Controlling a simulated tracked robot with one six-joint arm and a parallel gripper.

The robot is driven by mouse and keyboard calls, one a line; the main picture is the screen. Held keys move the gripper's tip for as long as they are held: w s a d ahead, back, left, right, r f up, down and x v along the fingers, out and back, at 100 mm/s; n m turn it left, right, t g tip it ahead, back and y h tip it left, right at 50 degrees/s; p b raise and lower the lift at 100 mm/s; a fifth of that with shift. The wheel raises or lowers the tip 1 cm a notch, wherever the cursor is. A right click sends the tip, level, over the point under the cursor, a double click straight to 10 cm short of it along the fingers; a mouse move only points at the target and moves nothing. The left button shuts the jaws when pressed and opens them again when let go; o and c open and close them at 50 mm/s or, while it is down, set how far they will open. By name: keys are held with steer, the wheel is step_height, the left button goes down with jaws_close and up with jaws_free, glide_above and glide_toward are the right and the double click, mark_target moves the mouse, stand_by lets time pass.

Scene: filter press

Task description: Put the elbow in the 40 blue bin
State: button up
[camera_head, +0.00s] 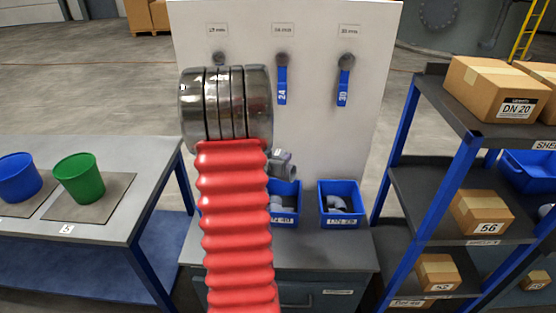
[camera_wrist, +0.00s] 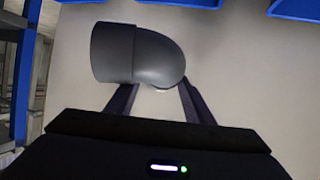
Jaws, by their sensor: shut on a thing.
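A grey pipe elbow (camera_wrist: 138,55) is held between the two dark fingers of my gripper (camera_wrist: 158,92) in the wrist view. In the head view the grey elbow (camera_head: 284,167) shows just right of my red arm sleeve, above the bench. My gripper is mostly hidden behind my own arm there. A blue bin (camera_head: 287,218), whose label seems to read DN 40, stands on the bench below the elbow, its left part hidden by my arm. The elbow is above and apart from it. Grey fittings show inside.
A second blue bin (camera_head: 343,222) with grey fittings stands to the right; its label is hard to read. A white panel (camera_head: 320,115) with blue-handled valves rises behind. A shelf rack (camera_head: 430,205) with cardboard boxes stands right. A side table (camera_head: 125,150) with buckets stands left.

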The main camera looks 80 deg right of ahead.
steer(key=shift+f, duration=3)
steer(key=o, duration=1.4)
steer(key=v, duration=1.4)
steer(key=shift+f, duration=0.1)
steer(key=shift+f, duration=0.1)
